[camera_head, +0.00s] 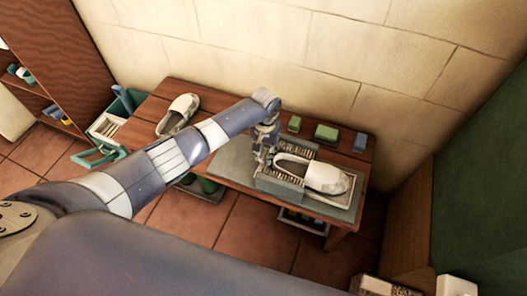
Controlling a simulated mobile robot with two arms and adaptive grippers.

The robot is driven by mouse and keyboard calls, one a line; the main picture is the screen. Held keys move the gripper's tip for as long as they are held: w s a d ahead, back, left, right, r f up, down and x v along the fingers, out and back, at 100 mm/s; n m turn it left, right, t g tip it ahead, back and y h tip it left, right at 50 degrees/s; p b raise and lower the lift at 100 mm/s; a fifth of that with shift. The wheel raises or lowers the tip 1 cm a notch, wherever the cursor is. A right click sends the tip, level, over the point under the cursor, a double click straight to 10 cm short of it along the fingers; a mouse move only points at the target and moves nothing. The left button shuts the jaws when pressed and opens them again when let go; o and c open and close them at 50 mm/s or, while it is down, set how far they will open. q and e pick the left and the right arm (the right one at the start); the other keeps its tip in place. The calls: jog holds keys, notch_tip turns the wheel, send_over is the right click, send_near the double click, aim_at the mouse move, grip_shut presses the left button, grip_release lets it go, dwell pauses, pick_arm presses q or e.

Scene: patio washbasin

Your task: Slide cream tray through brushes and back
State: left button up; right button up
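A white shoe (322,177) lies at the right of the wooden bench (225,100), with its left end at the brushes. Part of a pale cream tray (346,193) shows around the shoe's right end; most of it is hidden under the shoe. The brushes (284,174) stand in a grey frame at the tray's left end. My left gripper (263,158) points down just left of the brushes. Its fingers are small and dark here, so I cannot tell whether they are open or touching anything. My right gripper is out of view.
Another pale shoe (178,114) stands at the bench's left. Green blocks (326,133) and a blue block (360,142) line the back edge. A teal crate (112,118) stands left of the bench. The wall is close behind; more footwear shows under the bench.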

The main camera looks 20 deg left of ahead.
pick_arm(q)
jog(key=shift+d, duration=0.1)
jog(key=shift+w+r, duration=0.1)
jog(key=shift+r, duration=0.35)
notch_tip(320, 180, up, 11)
